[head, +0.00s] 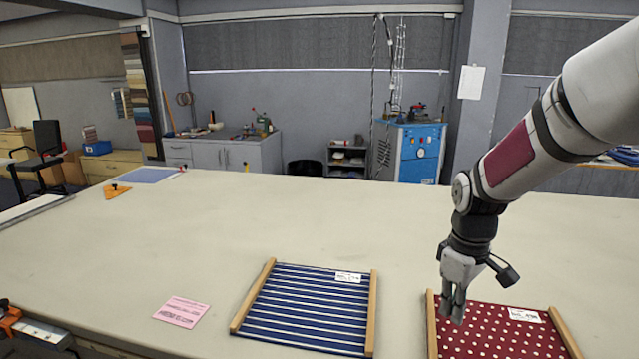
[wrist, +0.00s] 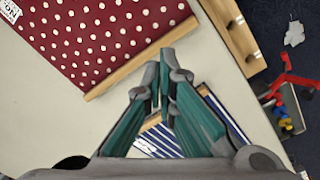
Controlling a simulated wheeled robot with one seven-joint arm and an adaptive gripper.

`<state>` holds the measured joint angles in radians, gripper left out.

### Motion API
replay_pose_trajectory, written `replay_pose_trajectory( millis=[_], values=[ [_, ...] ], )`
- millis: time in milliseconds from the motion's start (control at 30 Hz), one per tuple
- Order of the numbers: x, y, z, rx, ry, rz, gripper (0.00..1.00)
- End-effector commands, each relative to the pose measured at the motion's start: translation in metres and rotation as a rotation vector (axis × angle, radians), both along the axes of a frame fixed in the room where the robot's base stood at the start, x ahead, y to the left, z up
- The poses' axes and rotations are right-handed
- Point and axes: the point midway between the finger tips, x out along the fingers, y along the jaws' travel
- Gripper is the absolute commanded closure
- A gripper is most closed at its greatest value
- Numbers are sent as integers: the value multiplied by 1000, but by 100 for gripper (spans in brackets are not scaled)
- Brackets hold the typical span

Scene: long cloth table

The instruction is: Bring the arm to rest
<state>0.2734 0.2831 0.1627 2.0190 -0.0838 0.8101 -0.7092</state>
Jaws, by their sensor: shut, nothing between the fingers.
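My gripper (head: 453,304) is shut and empty at the right of the head view. It hangs pointing down in front of the left part of a red cloth with white dots (head: 497,337). In the wrist view my gripper's fingertips (wrist: 161,72) are together, beside a wooden bar of the dotted cloth (wrist: 100,35). I cannot tell how high above the table the fingertips are. My arm comes in from the upper right.
A blue striped cloth (head: 308,307) between wooden bars lies on the long table (head: 300,215), left of the dotted one. A pink card (head: 182,312) lies further left. An orange tool (head: 117,191) sits at the far left. The table's middle is clear.

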Motion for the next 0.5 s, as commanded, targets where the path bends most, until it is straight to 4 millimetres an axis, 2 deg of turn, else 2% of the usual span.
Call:
replay_pose_trajectory(
  millis=[267, 367, 500],
  values=[
    [-25, 10, 38, -19, -53, -79, 100],
    [-39, 15, 55, -25, -82, -121, 100],
    [-69, 25, 85, -26, -142, -207, 100]
  ],
)
